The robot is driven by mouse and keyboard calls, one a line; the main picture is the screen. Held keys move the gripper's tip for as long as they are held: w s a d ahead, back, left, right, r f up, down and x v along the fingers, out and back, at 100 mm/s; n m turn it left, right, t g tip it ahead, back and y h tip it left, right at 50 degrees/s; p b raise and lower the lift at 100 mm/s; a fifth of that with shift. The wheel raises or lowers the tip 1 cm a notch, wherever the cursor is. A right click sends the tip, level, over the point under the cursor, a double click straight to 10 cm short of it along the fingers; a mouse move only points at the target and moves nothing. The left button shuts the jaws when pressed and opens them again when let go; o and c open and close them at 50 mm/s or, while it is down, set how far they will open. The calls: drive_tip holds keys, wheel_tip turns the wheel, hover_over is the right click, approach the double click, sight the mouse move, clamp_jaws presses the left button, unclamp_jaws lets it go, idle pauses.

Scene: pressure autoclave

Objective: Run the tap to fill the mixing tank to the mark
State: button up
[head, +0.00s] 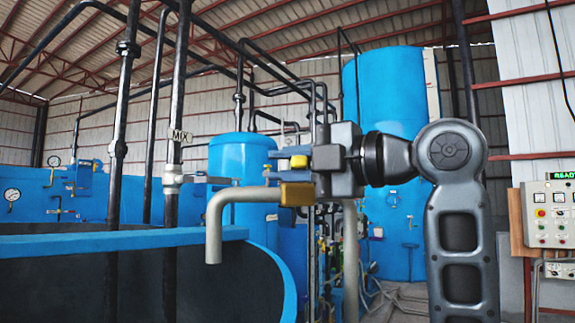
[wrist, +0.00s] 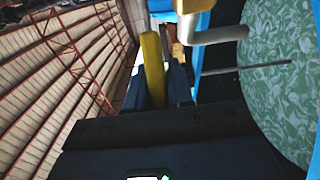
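The tap's grey spout (head: 215,225) bends down over the blue-rimmed mixing tank (head: 130,240) in the head view; it also shows in the wrist view (wrist: 218,36). Its brass body (head: 297,195) sits just below my gripper (head: 285,162). My gripper points left, with its fingers on both sides of the yellow tap lever (wrist: 152,65), and looks shut on it. In the wrist view a round green-and-white mottled surface (wrist: 285,85) lies inside a blue edge. I cannot tell its level, and I see no mark. No water stream shows below the spout.
A control panel (head: 550,213) with a green READY sign is at the right. Gauges (head: 12,195) are at the left. Blue tanks (head: 390,120) and hoses stand behind my arm.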

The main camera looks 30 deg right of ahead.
clamp_jaws()
drive_tip(key=shift+d+f, duration=0.1)
drive_tip(key=shift+s+d+f+n+g+y+b, duration=0.1)
drive_tip(key=shift+d+n+g+y+b, duration=0.15)
drive_tip(key=shift+y+b, duration=0.2)
drive_tip(key=shift+s+d+n+g+y+b, duration=0.35)
drive_tip(key=shift+d+n+g+y+b, duration=0.2)
drive_tip(key=shift+n+g+y+b, duration=0.5)
drive_tip(key=d+n+g+y+b, duration=0.2)
drive_tip(key=g, duration=0.1)
drive_tip(key=shift+s+n+y, duration=0.3)
drive_tip(key=shift+s, duration=0.05)
drive_tip(key=o, duration=0.5)
unclamp_jaws()
